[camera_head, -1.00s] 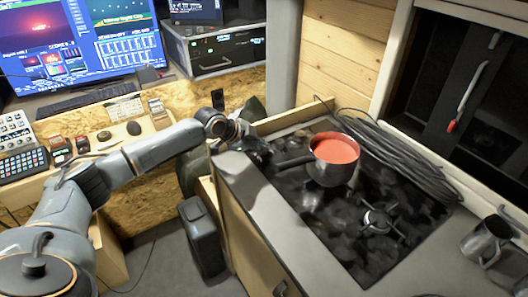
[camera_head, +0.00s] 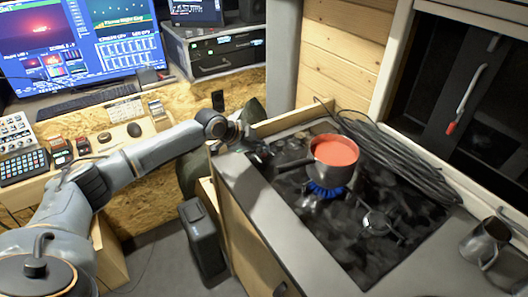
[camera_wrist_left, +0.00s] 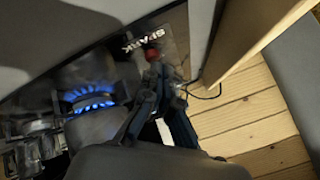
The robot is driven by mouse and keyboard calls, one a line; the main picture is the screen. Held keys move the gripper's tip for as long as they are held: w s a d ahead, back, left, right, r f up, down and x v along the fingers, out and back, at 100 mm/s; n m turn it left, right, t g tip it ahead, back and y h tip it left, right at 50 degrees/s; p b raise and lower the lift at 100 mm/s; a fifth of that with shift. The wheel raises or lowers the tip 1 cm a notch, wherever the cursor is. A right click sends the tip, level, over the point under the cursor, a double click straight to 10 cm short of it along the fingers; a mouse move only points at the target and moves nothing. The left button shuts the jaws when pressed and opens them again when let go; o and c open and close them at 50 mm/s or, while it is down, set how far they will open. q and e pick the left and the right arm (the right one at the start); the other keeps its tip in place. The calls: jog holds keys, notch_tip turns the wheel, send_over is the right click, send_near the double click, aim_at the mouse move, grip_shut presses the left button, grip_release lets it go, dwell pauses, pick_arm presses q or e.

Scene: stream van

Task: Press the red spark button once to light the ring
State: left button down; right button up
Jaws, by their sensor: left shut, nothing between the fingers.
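The red spark button (camera_wrist_left: 151,54) shows in the left wrist view beside the white word SPARK on a dark plate. My left gripper (camera_wrist_left: 156,72) is shut and empty, with its fingertips at the button; I cannot tell whether they touch it. In the head view my left gripper (camera_head: 260,157) is at the left back corner of the hob (camera_head: 345,240) and hides the button. The ring (camera_head: 325,191) burns with a blue flame, which also shows in the left wrist view (camera_wrist_left: 92,103). My right gripper is not in view.
A dark saucepan (camera_head: 320,172) with red contents stands at the back of the hob, its handle pointing toward my left gripper. Coiled black cable (camera_head: 405,165) lies along the right side. A metal mug (camera_head: 482,243) stands at the right. The grey front counter strip (camera_head: 262,215) is clear.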

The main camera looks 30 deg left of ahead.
pick_arm(q)
jog(key=shift+r, duration=0.5)
jog(key=shift+p, duration=0.3)
notch_tip(320, 180, up, 5)
jog(key=p, duration=0.4)
jog(key=shift+s, duration=0.1)
dwell(0.4)
